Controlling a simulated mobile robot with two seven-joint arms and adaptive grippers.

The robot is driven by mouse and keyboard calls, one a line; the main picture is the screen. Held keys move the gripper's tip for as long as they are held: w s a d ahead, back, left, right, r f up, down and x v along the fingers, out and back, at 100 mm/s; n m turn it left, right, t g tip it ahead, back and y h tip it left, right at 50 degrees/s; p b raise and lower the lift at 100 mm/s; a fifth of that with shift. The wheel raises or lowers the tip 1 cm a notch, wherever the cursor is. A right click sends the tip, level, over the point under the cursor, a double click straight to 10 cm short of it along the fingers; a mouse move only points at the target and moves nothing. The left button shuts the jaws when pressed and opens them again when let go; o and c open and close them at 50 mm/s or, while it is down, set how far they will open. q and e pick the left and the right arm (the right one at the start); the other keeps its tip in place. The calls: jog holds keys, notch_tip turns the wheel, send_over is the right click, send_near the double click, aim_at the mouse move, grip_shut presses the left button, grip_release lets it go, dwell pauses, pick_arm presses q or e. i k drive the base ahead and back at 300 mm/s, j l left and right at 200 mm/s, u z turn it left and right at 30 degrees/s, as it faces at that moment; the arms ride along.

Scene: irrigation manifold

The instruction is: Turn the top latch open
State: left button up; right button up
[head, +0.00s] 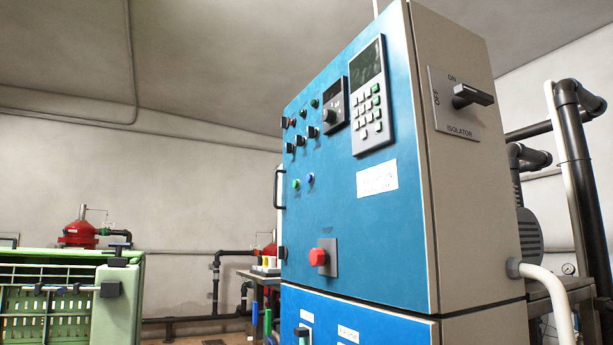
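The tall control cabinet (350,230) has a blue front door and beige sides. A small dark top latch (285,122) sits at the upper left edge of the door. It is too small to tell which way it is turned. A similar lower latch (282,253) sits further down the same edge. A black bar handle (277,188) is between the two latches. The door looks closed. Neither of my grippers shows in the head view.
A green crate (70,265) stands at the lower left. A red emergency button (318,257) sits low on the door. An isolator switch (472,96) sticks out from the right side. Dark pipes (580,180) stand at the right. Open air lies left of the door edge.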

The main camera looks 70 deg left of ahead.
aim_at(285, 121)
jog(key=l+u, duration=0.1)
jog(key=u, duration=0.25)
jog(key=k+u, duration=0.1)
jog(key=u, duration=0.25)
jog(key=k+l+u, duration=0.1)
jog(key=u, duration=0.25)
jog(key=i+u, duration=0.1)
jog(key=u, duration=0.3)
jog(key=i+u, duration=0.1)
jog(key=u, duration=0.25)
jog(key=i+u, duration=0.1)
jog(key=u, duration=0.3)
jog(key=j+z, duration=0.15)
jog(key=z, duration=0.15)
jog(key=i+j+z, duration=0.1)
jog(key=z, duration=0.25)
jog(key=j+z, duration=0.45)
jog(key=j, duration=0.7)
jog(key=j+z, duration=0.15)
jog(key=j, duration=1)
